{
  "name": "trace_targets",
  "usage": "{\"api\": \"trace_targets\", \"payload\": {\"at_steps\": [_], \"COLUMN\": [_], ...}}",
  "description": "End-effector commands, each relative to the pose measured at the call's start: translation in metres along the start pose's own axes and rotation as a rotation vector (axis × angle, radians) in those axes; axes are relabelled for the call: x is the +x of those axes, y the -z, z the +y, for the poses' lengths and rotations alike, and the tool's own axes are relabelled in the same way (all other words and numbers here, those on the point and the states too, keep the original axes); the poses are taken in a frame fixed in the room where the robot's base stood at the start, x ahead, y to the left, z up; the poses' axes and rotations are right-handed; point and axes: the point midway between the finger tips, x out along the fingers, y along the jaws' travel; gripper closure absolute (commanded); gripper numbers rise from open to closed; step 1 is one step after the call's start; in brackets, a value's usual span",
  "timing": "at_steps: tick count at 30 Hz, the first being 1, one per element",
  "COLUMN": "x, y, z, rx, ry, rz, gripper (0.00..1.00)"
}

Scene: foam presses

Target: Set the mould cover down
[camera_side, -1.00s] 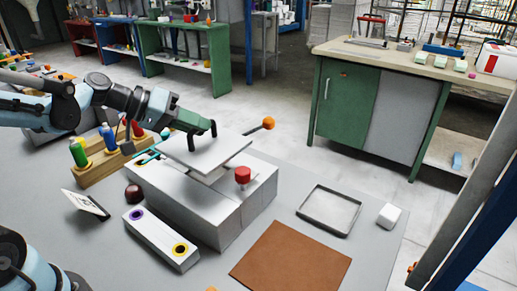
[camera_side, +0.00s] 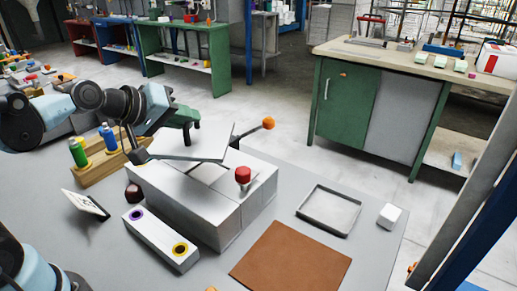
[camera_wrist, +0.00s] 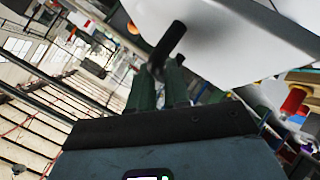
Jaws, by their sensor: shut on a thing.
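The mould cover (camera_side: 205,146) is a flat pale grey plate with a dark handle on top. My gripper (camera_side: 191,125) has dark green fingers shut on that handle. The cover hangs tilted above the back left of the white block-shaped mould (camera_side: 190,195); a gap shows at its right, and I cannot tell whether its left edge touches. In the wrist view the cover (camera_wrist: 235,30) fills the upper right, and its dark bar handle sits between my fingertips (camera_wrist: 158,75). The cover hides part of the mould's top.
A red knob (camera_side: 243,175) and an orange-ball lever (camera_side: 268,124) stick up at the mould's right. A wooden bottle rack (camera_side: 98,168) is at left; a ringed white bar (camera_side: 160,238) is in front. Right are a brown mat (camera_side: 290,262), shallow tray (camera_side: 329,211) and white block (camera_side: 389,215).

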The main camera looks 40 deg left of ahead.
Motion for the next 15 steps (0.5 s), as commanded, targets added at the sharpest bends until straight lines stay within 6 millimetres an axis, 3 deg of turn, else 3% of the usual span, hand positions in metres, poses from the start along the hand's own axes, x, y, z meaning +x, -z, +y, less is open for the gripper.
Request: {"api": "trace_targets", "payload": {"at_steps": [10, 15], "x": [-0.01, -0.014], "y": [0.004, -0.007], "z": [0.013, 0.002], "rx": [-0.052, -0.058], "ry": [0.051, 0.056], "rz": [0.065, 0.071], "gripper": [1.0, 1.0]}}
